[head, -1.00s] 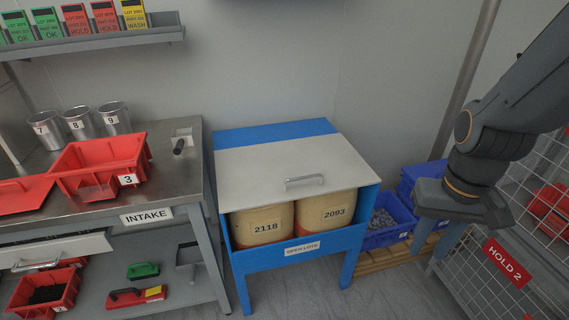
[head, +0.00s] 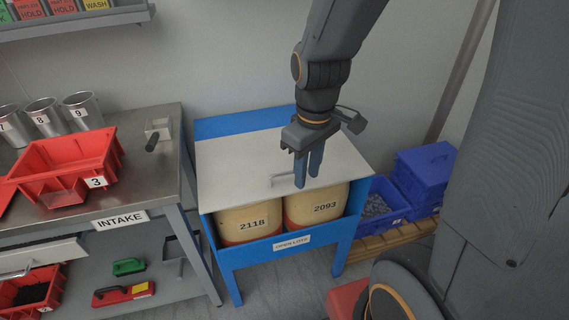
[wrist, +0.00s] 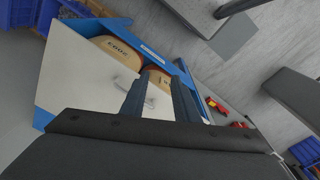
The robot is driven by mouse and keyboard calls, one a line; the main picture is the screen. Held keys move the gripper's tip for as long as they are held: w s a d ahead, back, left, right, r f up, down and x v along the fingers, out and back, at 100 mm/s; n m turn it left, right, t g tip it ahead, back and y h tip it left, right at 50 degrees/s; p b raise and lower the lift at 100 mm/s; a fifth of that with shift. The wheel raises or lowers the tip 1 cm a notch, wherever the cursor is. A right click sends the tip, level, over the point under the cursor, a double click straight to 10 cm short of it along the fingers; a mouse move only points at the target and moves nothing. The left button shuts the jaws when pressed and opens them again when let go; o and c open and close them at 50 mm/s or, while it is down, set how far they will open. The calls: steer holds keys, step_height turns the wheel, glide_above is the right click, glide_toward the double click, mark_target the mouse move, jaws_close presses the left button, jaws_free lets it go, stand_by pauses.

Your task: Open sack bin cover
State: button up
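The sack bin is a blue frame (head: 213,128) labelled OPEN LOTS. Its pale flat cover (head: 235,162) lies over the top, with a metal bar handle (head: 281,181) near the front edge. Under the cover's front edge show two tan sacks, 2118 (head: 252,222) and 2093 (head: 325,206).
The steel INTAKE bench (head: 150,190) stands close on the left with a red tray 3 (head: 75,150) and numbered metal cups. Blue crates (head: 425,172) sit on a wooden pallet at the right. The wall is close behind the bin. Floor shows in front.

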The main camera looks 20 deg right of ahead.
mark_target(291, 173)
steer(key=w+n+t, duration=0.1)
steer(key=w+n, duration=0.9)
steer(key=n, duration=0.2)
steer(key=shift+w+f, duration=0.25)
steer(key=shift+f, duration=1.15)
steer(key=shift+w+f, duration=0.3)
steer(key=shift+f, duration=1.1)
steer(key=shift+w+f, duration=0.25)
steer(key=shift+f, duration=1.15)
jaws_close()
